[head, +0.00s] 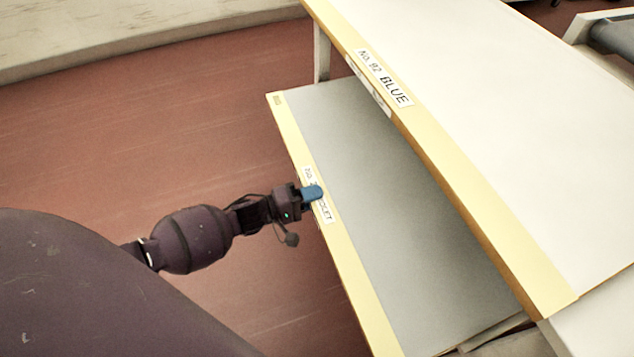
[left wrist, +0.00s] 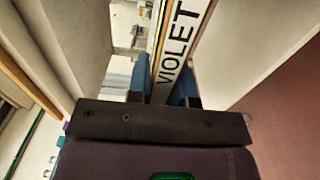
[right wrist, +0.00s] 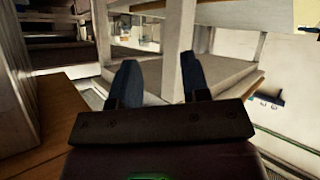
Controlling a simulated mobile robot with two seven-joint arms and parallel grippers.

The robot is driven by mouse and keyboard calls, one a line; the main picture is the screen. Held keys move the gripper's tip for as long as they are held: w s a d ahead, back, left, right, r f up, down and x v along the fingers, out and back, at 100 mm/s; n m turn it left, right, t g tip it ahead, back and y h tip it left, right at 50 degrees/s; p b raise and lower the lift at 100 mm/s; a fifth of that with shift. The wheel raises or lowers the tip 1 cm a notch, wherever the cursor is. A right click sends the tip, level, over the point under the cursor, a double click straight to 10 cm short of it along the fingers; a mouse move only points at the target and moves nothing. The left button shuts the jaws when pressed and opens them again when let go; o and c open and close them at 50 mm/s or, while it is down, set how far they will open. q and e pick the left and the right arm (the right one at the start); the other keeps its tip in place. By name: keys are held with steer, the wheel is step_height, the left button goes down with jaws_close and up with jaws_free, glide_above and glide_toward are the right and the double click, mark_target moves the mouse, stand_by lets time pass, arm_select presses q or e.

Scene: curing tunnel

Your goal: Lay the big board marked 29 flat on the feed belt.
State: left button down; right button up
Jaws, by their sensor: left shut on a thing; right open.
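A large grey board (head: 390,190) with a yellow front edge lies low in the head view. Its label reads "No. 2…" and "VIOLET", and my gripper hides part of it, so I cannot read the full number. My left gripper (head: 313,194) is shut on this front edge, at the label. In the left wrist view the VIOLET label (left wrist: 182,45) stands between the blue fingers. My right gripper (right wrist: 158,75) is open and empty in the right wrist view, and is outside the head view. I cannot identify the feed belt for certain.
A pale board (head: 500,120) labelled "No. 92 BLUE" lies above the grey board and overhangs part of it. A dark roller (head: 612,38) in a light frame is at the top right. A pale post (right wrist: 187,40) stands before my right gripper. Red floor on the left is clear.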

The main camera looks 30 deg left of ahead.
arm_select(q)
steer(key=shift+s+a+r, duration=0.4)
steer(key=shift+s+a, duration=0.25)
arm_select(e)
steer(key=shift+w+r, duration=0.15)
steer(key=shift+r, duration=0.3)
arm_select(q)
steer(key=c, duration=1)
jaws_free()
steer(key=shift+s, duration=0.1)
steer(key=shift+o, duration=0.3)
steer(key=shift+s+a+f, duration=0.1)
steer(key=shift+s+f, duration=0.2)
steer(key=shift+f, duration=0.3)
steer(key=p+v, duration=0.1)
steer(key=v, duration=0.9)
steer(key=shift+a+r+p, duration=0.2)
steer(key=shift+r+p, duration=0.2)
steer(key=shift+r, duration=0.05)
arm_select(e)
steer(key=s+f+m+g, duration=0.1)
steer(key=s+f+g, duration=0.1)
steer(key=s+f, duration=0.2)
steer(key=shift+d+f, duration=0.4)
steer(key=shift+f, duration=0.1)
